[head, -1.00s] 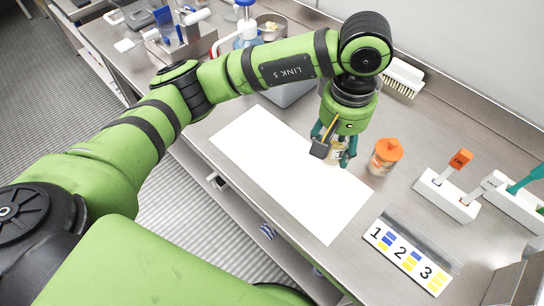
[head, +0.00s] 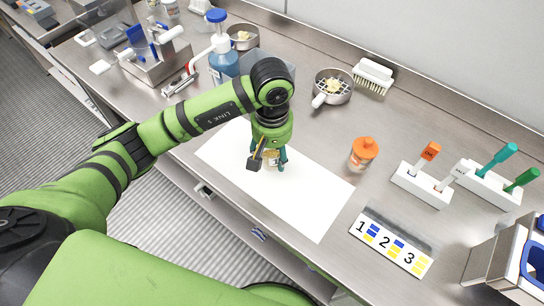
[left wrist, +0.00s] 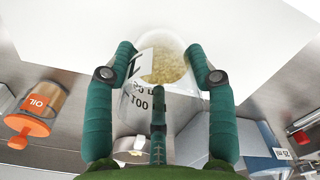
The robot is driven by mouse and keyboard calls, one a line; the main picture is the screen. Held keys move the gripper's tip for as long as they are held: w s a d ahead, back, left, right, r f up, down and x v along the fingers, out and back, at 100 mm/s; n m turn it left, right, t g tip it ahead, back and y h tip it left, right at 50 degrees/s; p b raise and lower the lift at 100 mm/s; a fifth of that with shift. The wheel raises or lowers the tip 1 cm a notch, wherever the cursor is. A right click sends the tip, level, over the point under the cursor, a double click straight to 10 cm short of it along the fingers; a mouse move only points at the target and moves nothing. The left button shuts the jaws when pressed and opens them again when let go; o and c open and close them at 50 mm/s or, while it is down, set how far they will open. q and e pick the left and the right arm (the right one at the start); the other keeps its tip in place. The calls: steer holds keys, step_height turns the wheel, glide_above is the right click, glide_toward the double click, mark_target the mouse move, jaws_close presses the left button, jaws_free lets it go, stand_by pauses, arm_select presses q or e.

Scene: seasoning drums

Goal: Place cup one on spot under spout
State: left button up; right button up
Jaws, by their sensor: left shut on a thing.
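My left gripper (head: 268,162) is shut on a small clear cup (left wrist: 165,68) above the white sheet (head: 305,200). In the head view the fingers mostly hide the cup. A blue pump bottle (head: 223,68) stands farther back and left, its spout (head: 200,54) pointing left. The spot under the spout is hard to make out. My right gripper is not in view.
An orange-lidded jar (head: 362,154) stands right of the sheet; the left wrist view shows it marked OIL. A strainer (head: 331,88), a brush (head: 373,75), holders with coloured handles (head: 421,184), and a numbered card (head: 390,243) lie around. A metal rack (head: 152,66) stands left of the bottle.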

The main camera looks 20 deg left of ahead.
mark_target(272, 162)
arm_select(q)
step_height(272, 162, down, 3)
steer(key=shift+f+p, duration=0.15)
steer(key=shift+p, duration=0.45)
steer(key=shift+f, duration=0.1)
steer(key=shift+f+b, duration=0.25)
steer(key=shift+b, duration=0.15)
steer(key=o, duration=1.3)
steer(key=shift+r, duration=0.15)
steer(key=shift+c, duration=0.2)
